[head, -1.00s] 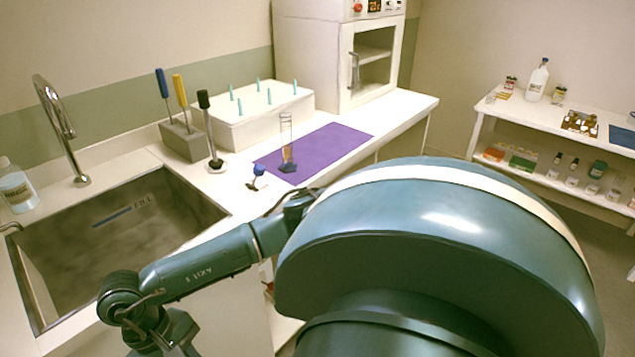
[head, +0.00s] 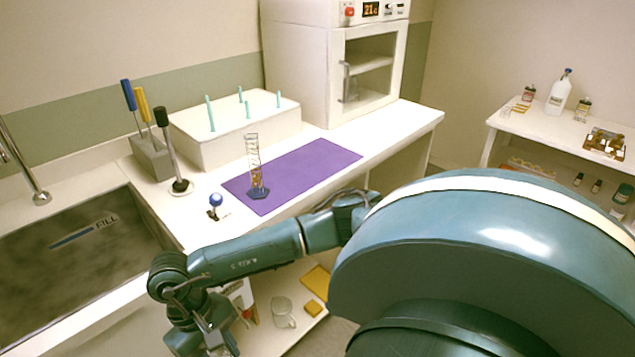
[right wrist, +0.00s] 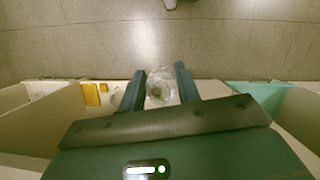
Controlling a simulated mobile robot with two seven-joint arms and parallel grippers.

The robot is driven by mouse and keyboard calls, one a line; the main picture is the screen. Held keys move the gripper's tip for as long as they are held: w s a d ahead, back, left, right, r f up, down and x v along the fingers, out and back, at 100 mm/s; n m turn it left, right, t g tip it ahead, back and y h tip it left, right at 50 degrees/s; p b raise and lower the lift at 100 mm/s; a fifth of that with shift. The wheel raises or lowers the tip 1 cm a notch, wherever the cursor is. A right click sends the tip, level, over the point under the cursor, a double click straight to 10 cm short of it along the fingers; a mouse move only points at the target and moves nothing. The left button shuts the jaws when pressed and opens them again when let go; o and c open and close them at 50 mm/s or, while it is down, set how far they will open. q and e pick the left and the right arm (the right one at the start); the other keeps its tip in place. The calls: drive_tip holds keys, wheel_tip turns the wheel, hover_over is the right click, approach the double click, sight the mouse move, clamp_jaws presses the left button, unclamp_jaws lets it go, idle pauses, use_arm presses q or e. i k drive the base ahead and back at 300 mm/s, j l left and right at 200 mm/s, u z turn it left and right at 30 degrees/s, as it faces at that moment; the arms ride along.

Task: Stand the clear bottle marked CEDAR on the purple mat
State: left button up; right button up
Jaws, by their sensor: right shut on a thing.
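The purple mat (head: 310,172) lies on the white counter in the head view. My right gripper (head: 215,347) is low in front of the counter, left of and below the mat, partly cut off by the bottom edge. In the right wrist view, my right gripper (right wrist: 159,82) has its fingers on either side of a clear, glassy thing (right wrist: 158,90) and is shut on it. I cannot read any marking on it, so I cannot tell whether it is the CEDAR bottle. My left gripper is not in view.
A measuring cylinder (head: 253,165) with a blue base stands on the mat's left part. A blue-knobbed item (head: 215,203) and a black-handled stand (head: 170,150) are left of the mat. The mat's middle and right are clear. A glass mug (head: 283,312) sits on a lower shelf.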

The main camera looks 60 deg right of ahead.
sight(311, 161)
drive_tip(key=l+z, duration=0.35)
drive_tip(key=l, duration=1.45)
drive_tip(key=k, duration=0.05)
